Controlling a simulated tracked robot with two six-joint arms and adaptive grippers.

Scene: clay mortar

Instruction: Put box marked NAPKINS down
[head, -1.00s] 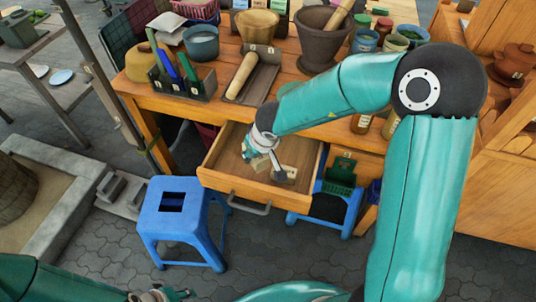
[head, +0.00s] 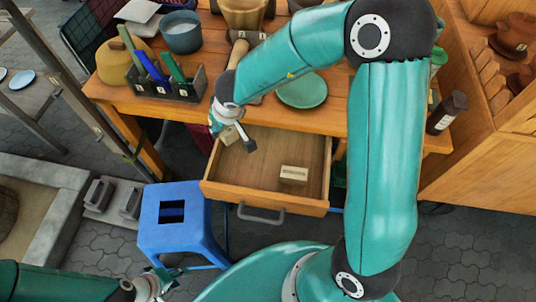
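A small tan box (head: 229,136) is between the fingers of my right gripper (head: 232,138), over the back left corner of the open drawer. The gripper looks shut on it; its label cannot be read. Another small pale box (head: 293,174) with dark print lies on the drawer floor toward the right, apart from the gripper; its print is too small to read for sure. The wooden drawer (head: 264,198) is pulled out below the table. My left gripper (head: 172,281) is low at the bottom left, empty, with its fingers apart.
A blue stool (head: 173,213) stands in front of the drawer at left. On the table (head: 130,97) are a dark caddy (head: 165,83), a blue-grey bowl (head: 181,32) and a green plate (head: 302,90). A dark bottle (head: 446,112) stands at right. The drawer's middle is clear.

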